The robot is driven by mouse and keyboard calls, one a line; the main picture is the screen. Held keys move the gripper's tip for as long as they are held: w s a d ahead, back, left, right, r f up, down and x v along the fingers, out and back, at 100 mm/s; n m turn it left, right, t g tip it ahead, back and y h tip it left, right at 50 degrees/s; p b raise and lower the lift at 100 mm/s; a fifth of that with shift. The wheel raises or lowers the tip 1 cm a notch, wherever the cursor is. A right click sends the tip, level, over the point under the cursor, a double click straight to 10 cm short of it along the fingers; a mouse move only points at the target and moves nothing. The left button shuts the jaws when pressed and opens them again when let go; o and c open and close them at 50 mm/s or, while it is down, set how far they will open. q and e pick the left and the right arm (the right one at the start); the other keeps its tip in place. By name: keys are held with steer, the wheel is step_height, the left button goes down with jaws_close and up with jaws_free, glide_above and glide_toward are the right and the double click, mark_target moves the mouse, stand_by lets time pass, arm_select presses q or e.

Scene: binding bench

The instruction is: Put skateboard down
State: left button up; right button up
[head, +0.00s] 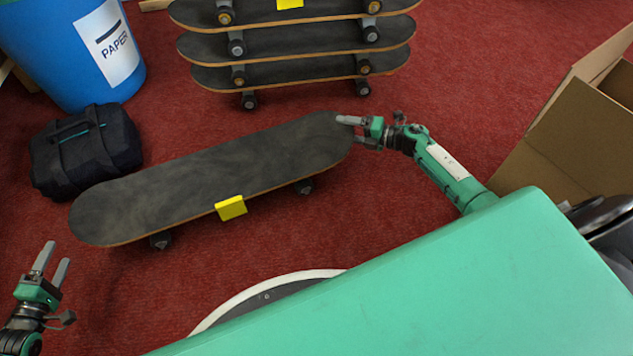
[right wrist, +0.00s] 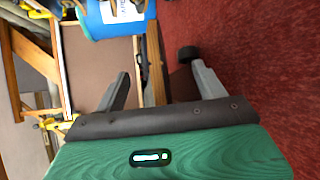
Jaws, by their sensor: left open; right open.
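A long skateboard (head: 210,180) with a black deck, wooden edge and yellow tag (head: 230,207) is deck up, its wheels appearing to rest on the red carpet. My right gripper (head: 350,130) is open at the board's right end, with one finger over the deck and the other lower, beside the edge. In the right wrist view the board's wooden edge (right wrist: 153,70) lies between the spread fingers (right wrist: 165,85), and I cannot tell whether they touch it. My left gripper (head: 56,253) is open and empty at the lower left, apart from the board.
Several stacked skateboards (head: 290,45) stand behind. A black bag (head: 85,150) lies close to the board's left end, with a blue paper bin (head: 70,50) behind it. An open cardboard box (head: 570,140) is at the right. Red carpet is clear between stack and board.

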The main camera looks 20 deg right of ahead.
steer(key=v, duration=0.6)
steer(key=shift+d, duration=0.2)
steer(key=shift+s, duration=0.1)
